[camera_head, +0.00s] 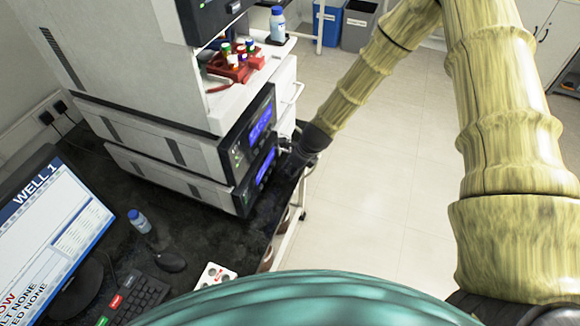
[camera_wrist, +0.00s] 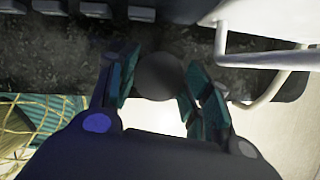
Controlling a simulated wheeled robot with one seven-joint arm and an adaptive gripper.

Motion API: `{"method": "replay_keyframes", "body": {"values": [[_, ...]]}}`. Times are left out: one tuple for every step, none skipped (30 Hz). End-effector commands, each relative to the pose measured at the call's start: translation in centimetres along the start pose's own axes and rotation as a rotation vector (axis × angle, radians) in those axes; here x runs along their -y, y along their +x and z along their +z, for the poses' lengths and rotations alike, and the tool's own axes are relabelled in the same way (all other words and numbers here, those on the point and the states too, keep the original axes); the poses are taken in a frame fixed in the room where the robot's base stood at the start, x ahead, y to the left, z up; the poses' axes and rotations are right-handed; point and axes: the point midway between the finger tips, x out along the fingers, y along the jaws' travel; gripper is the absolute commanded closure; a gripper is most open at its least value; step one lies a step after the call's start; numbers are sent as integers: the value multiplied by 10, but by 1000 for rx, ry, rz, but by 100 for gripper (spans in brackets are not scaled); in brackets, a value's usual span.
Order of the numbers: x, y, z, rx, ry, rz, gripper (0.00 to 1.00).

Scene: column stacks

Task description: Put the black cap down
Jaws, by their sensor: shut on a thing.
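My gripper (camera_wrist: 155,88) is shut on the black cap (camera_wrist: 158,75), a dark round disc between the two teal fingers in the wrist view. Behind the cap lies the dark speckled bench top (camera_wrist: 60,60), with pale floor beyond its edge. I cannot tell whether the cap touches the bench. In the head view my gripper (camera_head: 290,150) is at the right side of the instrument stack, close to the bench's edge. The cap cannot be made out there.
The instrument stack (camera_head: 170,150) with lit blue screens stands beside my gripper. A white rail (camera_wrist: 265,60) is close on the right in the wrist view. A monitor (camera_head: 55,235), keyboard (camera_head: 135,298), mouse (camera_head: 170,261), small bottle (camera_head: 139,221) and white holed rack (camera_head: 212,276) occupy the near bench.

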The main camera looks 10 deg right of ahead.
Motion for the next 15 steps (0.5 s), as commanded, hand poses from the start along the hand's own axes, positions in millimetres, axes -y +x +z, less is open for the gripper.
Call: {"method": "replay_keyframes", "body": {"values": [[0,0,8,0,-3,0,62],[0,3,6,-1,-1,1,62],[0,6,4,-1,0,1,62],[0,8,3,-1,1,1,62],[0,9,2,0,1,1,62],[0,11,2,0,2,1,62],[0,12,1,0,1,1,62],[0,14,0,0,1,2,62],[0,15,0,0,1,2,62],[0,15,0,0,0,1,62],[0,16,0,0,0,1,62],[0,16,0,0,0,1,62],[0,16,0,0,0,1,62],[0,16,0,0,0,1,62],[0,16,0,0,-1,1,62]]}}
